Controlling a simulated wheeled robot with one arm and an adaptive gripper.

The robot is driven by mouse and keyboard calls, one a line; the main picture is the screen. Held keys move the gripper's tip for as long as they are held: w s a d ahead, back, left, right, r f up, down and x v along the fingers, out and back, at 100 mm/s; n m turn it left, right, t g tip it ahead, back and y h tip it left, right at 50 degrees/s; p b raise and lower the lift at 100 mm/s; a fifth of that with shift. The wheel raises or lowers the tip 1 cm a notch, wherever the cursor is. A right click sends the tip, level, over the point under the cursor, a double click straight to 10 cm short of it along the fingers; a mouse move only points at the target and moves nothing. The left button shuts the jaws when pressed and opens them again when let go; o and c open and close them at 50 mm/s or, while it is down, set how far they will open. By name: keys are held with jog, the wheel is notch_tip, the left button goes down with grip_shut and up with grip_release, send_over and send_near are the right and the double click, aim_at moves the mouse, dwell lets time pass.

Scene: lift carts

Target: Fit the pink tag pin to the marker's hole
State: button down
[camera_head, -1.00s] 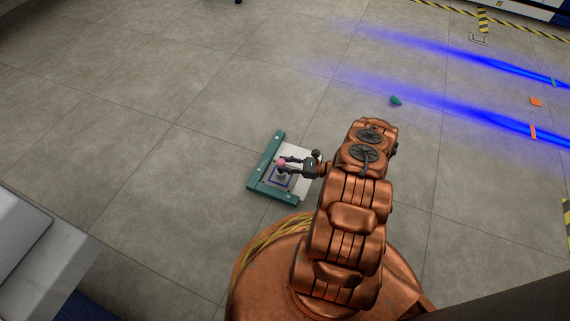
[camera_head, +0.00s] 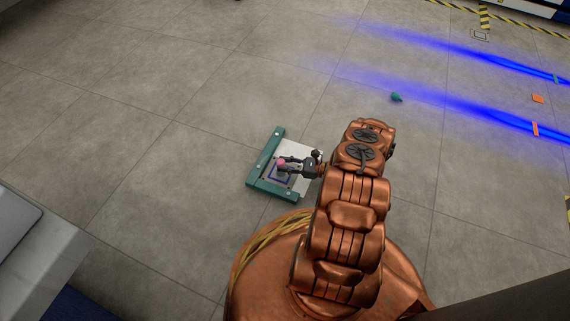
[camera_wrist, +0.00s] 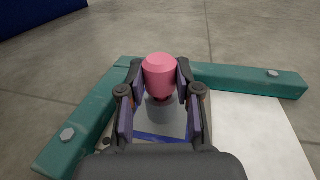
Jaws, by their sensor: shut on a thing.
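The pink tag pin (camera_wrist: 159,75) is held between the two fingers of my gripper (camera_wrist: 158,92) in the wrist view. It stands roughly upright over a grey round part (camera_wrist: 161,112) of the marker. Whether the pin's lower end is in the hole is hidden. In the head view the pink pin (camera_head: 282,163) and my gripper (camera_head: 287,166) are above the blue-outlined square. The marker (camera_head: 294,181) is a light plate with a blue square outline, lying inside a teal L-shaped frame (camera_head: 262,160).
A white panel (camera_wrist: 262,125) lies right of the marker inside the teal frame. A small green piece (camera_head: 396,97) and orange pieces (camera_head: 537,98) lie on the floor at the upper right. Blue light streaks cross the floor there. The floor left of the frame is clear.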

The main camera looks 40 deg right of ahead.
jog(key=shift+f+b, duration=0.4)
jog(key=shift+f, duration=0.15)
jog(key=c, duration=0.7)
grip_release()
jog(key=shift+r, duration=0.15)
jog(key=shift+r, duration=4.9)
